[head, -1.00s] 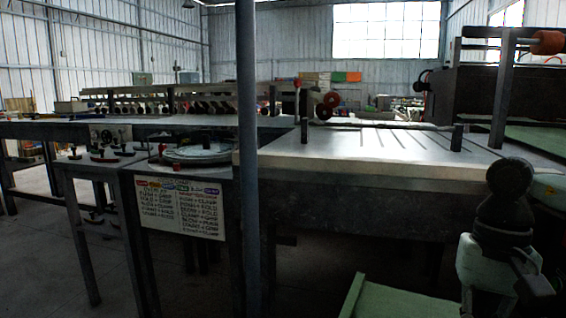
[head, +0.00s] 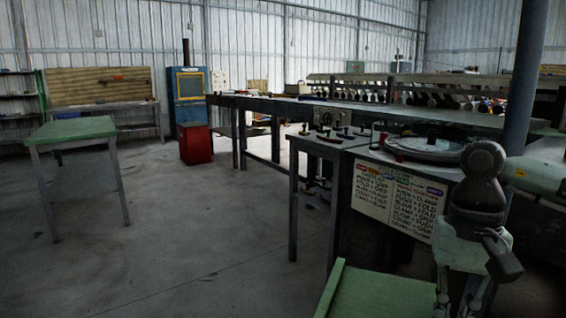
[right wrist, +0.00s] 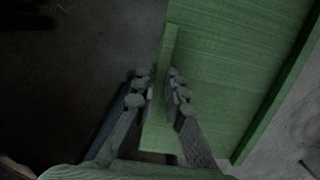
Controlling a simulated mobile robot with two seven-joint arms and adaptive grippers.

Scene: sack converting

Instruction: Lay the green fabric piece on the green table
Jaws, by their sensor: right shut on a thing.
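The green fabric piece (right wrist: 225,60) shows woven texture in the right wrist view and looks like a stiff panel with raised edges. My right gripper (right wrist: 160,92) is shut on its raised left edge, one finger on each side. Part of the piece (head: 378,296) also shows at the bottom of the head view, in front of me beside my right arm; the rest is cut off by the frame. The green table (head: 72,130) stands on the left of the head view, well away from the piece, its top looking bare. My left gripper is not in view.
A workbench with a round plate (head: 425,148) and a lettered sign (head: 398,202) stands close on the right, beside a dark post (head: 524,80). A red bin (head: 196,144) and blue cabinet (head: 187,98) stand farther back. Open concrete floor (head: 200,225) lies before the green table.

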